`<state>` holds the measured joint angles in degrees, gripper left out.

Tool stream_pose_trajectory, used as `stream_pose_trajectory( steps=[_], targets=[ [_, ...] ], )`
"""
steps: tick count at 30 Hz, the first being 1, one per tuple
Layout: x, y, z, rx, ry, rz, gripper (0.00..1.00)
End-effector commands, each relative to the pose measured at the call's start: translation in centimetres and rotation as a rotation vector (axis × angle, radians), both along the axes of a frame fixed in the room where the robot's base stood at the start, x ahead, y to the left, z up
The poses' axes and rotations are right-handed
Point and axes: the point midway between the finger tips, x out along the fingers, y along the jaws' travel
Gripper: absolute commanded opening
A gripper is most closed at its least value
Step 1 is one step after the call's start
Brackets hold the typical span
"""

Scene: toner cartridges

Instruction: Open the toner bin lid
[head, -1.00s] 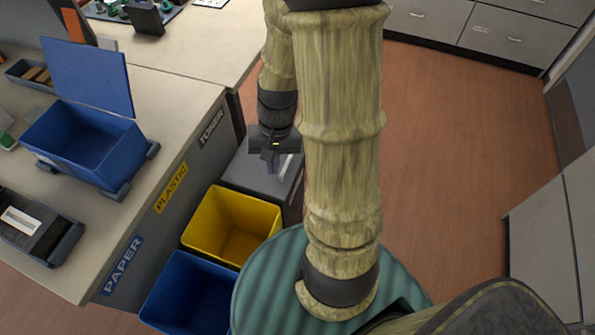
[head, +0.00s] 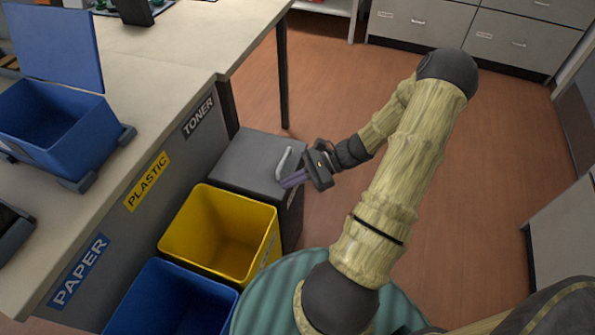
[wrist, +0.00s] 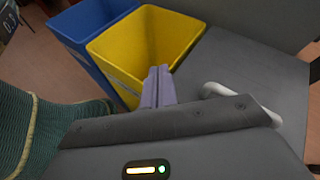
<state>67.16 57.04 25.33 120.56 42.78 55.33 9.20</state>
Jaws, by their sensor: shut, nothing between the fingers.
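The toner bin (head: 255,160) is grey, under the desk's TONER label, behind the yellow bin. Its lid is down, flat over the top, with a pale curved handle (head: 284,162) near its right edge. In the wrist view the lid (wrist: 240,70) fills the right side, and the handle (wrist: 240,100) lies to the right of my fingers. My gripper (head: 284,184) is at the lid's right front side, close to the handle. Its purple fingers are together and empty, and it also shows in the wrist view (wrist: 158,72). I cannot tell whether the fingers touch the lid.
An open yellow bin (head: 222,235) stands in front of the toner bin, with a blue bin (head: 175,300) nearer. The desk (head: 150,90) borders the left and carries a blue box (head: 55,130) with its lid raised. Open floor (head: 480,150) lies to the right.

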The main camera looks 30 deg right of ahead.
Motion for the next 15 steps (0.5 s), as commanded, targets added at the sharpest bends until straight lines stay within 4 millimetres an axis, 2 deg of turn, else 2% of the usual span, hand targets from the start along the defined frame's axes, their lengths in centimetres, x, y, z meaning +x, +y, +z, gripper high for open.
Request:
stream_pose_trajectory(
  steps=[1,3,8,12,15],
  targets=[
    [0.2,-1.0,-2.0,0.058,-0.002,-0.063,0.00],
    [0.7,-2.3,-3.1,0.137,-0.011,-0.146,0.00],
    [1.4,-6.0,-5.5,0.318,-0.048,-0.335,0.00],
    [1.5,-9.8,-7.4,0.472,-0.101,-0.495,0.00],
    [1.3,-12.0,-8.2,0.555,-0.138,-0.581,0.00]
  ],
)
